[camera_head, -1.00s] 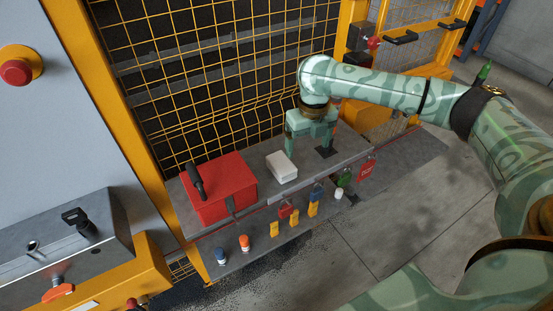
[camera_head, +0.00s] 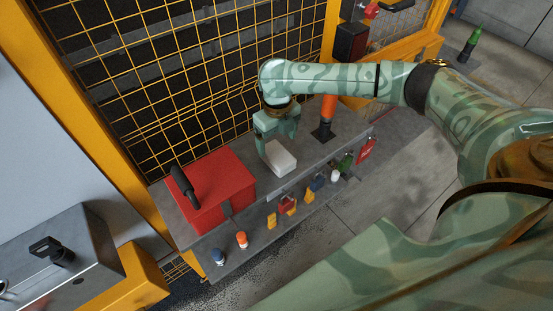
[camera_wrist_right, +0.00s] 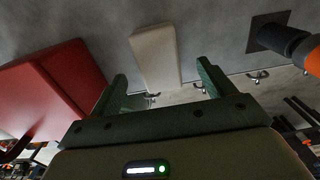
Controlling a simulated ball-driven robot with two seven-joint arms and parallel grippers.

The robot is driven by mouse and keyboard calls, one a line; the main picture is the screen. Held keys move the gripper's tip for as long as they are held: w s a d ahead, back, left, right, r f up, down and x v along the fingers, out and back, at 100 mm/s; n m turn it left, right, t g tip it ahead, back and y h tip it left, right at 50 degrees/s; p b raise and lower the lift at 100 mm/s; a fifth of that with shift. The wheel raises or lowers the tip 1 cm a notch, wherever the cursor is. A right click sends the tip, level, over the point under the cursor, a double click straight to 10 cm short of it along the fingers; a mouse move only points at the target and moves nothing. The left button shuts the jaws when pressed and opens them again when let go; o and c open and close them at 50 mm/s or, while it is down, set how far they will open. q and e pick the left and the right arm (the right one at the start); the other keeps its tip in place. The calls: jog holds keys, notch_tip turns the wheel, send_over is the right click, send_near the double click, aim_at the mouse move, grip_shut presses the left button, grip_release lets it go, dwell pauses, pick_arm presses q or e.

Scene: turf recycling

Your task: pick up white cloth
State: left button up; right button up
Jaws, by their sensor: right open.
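The white cloth (camera_head: 281,159) looks like a neat pale block and lies on the grey upper shelf, right of a red box. My right gripper (camera_head: 276,138) is open and empty, just behind and above the cloth, with its fingers pointing down. In the right wrist view the cloth (camera_wrist_right: 155,56) shows ahead, between and beyond the two spread fingertips (camera_wrist_right: 162,75). I cannot tell how much height is left between the fingertips and the cloth. My left gripper is not in view.
The red box (camera_head: 212,190) with a black handle stands left of the cloth. An orange post (camera_head: 327,112) on a black base stands to its right. Yellow mesh fencing (camera_head: 190,80) rises behind. Several padlocks and tags hang along the shelf front (camera_head: 287,204), above a lower ledge.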

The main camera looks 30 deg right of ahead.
aim_at(278, 153)
jog(key=f, duration=0.4)
jog(key=f+b, duration=0.1)
jog(key=f, duration=0.1)
jog(key=shift+s+a, duration=0.1)
jog(key=shift+s, duration=0.2)
jog(key=shift+r, duration=0.1)
jog(key=c, duration=1.1)
